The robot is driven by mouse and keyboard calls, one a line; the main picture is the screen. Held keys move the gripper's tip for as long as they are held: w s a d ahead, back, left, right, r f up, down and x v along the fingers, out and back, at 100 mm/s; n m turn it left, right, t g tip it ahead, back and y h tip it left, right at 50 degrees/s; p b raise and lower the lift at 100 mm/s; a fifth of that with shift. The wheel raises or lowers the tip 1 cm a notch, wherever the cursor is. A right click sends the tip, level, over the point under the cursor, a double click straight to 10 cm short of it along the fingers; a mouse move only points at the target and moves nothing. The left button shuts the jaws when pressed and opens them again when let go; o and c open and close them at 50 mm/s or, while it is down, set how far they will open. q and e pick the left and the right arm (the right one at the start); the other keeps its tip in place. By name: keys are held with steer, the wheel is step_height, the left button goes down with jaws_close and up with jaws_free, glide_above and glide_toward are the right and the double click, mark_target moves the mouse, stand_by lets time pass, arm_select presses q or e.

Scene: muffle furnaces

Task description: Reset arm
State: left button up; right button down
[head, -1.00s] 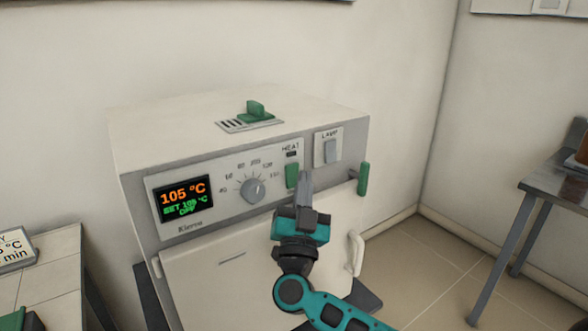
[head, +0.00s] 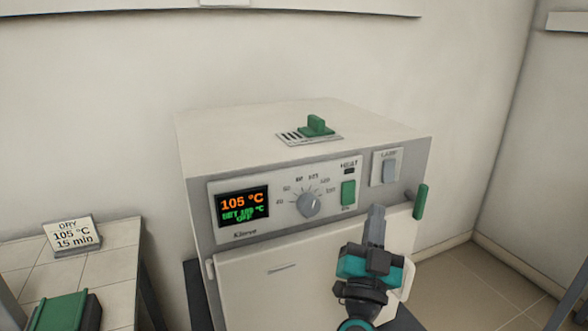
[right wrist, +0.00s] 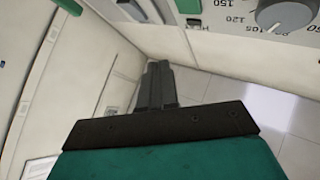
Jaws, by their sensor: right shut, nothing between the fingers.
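My right gripper (head: 375,225) is shut and empty in front of the furnace's upper right front, below the green heat switch (head: 348,193). In the right wrist view its fingers (right wrist: 156,88) are pressed together with nothing between them. The white and grey furnace (head: 300,280) has its door closed. Its display (head: 242,206) reads 105 °C in orange, with a green set line and OFF below. The dial (head: 308,204) sits right of the display and also shows in the right wrist view (right wrist: 285,14). My left gripper is not in view.
A lamp switch (head: 389,172) and a green lever (head: 421,202) are at the furnace's right. A green vent slider (head: 316,125) is on top. A tiled bench (head: 122,240) at left holds a sign (head: 72,236) reading DRY 105 °C 15 min and a green object (head: 62,311).

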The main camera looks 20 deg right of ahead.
steer(key=s+a+f+n+y, duration=0.4)
steer(key=a+f+n+y, duration=0.9)
steer(key=y, duration=0.6)
steer(key=s+f+g+h, duration=0.1)
steer(key=s+f+g, duration=0.3)
steer(key=f, duration=0.4)
steer(key=s+d+f+g+h, duration=0.1)
steer(key=s+f+g, duration=0.4)
steer(key=s+f, duration=0.2)
step_height(320, 180, down, 2)
steer(key=shift+s+d+f, duration=0.15)
steer(key=shift+s+f, duration=0.1)
